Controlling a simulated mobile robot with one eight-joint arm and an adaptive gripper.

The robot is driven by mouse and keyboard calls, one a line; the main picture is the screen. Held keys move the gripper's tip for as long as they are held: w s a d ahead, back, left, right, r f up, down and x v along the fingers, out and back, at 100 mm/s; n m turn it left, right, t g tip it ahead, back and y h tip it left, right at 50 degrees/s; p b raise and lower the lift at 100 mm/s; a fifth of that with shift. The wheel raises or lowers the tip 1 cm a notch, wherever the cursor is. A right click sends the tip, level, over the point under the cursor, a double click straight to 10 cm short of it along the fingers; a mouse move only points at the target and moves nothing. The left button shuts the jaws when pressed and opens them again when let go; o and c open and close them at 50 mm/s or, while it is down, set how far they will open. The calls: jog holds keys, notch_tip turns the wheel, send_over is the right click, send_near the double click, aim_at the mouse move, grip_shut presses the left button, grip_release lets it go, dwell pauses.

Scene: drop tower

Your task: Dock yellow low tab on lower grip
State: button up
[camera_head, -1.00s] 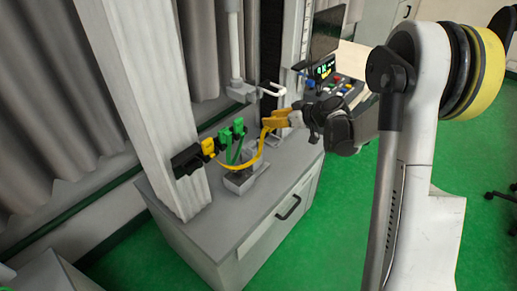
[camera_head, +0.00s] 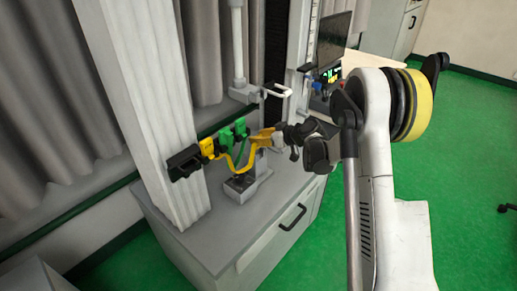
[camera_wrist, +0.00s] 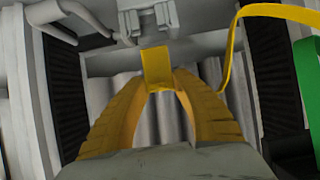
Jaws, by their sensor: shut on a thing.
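The yellow tab (camera_wrist: 156,66) is held between the tips of my gripper's yellow fingers (camera_wrist: 156,85) in the wrist view. A yellow strap (camera_wrist: 228,55) runs from it in a loop. In the head view my gripper (camera_head: 262,138) is above the cabinet, and the strap (camera_head: 238,160) hangs from it to a yellow block (camera_head: 207,148) on the column. The lower grip (camera_head: 245,184), a grey metal fixture on the cabinet top, stands below my gripper, apart from it. My fingers hide most of the tab in the head view.
A white upper rod (camera_head: 238,45) with a bracket hangs above. Green connectors (camera_head: 232,134) and a green strap (camera_wrist: 308,85) are close beside the yellow strap. A thick grey column (camera_head: 150,120) stands at left. The cabinet top's front (camera_head: 215,245) is clear.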

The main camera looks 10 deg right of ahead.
notch_tip(320, 180, down, 4)
jog(key=shift+b, duration=1.1)
jog(key=shift+r, duration=0.1)
jog(key=o, duration=0.9)
